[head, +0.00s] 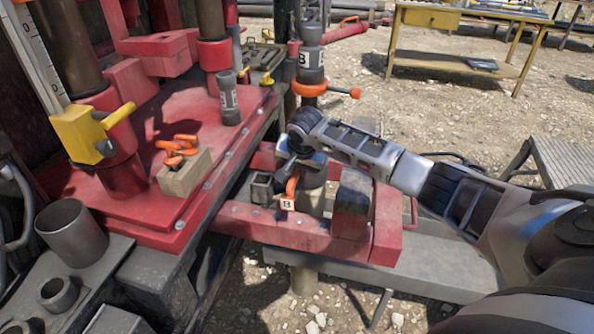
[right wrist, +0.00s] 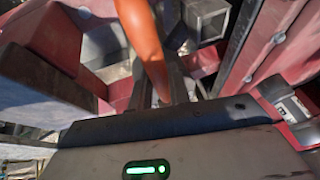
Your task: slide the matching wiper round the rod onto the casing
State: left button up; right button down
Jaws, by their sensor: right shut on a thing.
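My right gripper (head: 296,160) is shut on the orange handle (head: 292,184) of the wiper, which carries a white tag marked B (head: 287,204). The orange handle runs between the fingers in the right wrist view (right wrist: 144,40). The wiper's body is mostly hidden by my gripper, so I cannot tell if it is around the rod or touching the casing. The casing (head: 311,201) stands upright inside the red frame, just below and right of my gripper. Above, the rod assembly (head: 311,58) bears a B label and an orange clamp (head: 309,88). My left gripper is not in view.
A red frame (head: 300,233) surrounds the casing. On the red deck (head: 145,215) stand a wooden block (head: 185,175) with orange-handled pieces and a dark cylinder (head: 229,98). A yellow table (head: 450,58) stands on the gravel behind; a grey bench (head: 565,160) is at right.

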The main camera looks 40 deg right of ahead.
jog(key=shift+f, duration=0.4)
dwell(0.8)
jog(key=c, duration=1.2)
grip_release()
jog(key=shift+c, duration=0.2)
jog(key=shift+f, duration=0.1)
jog(key=p+v, duration=0.1)
jog(key=v, duration=1.5)
jog(key=shift+d, duration=0.1)
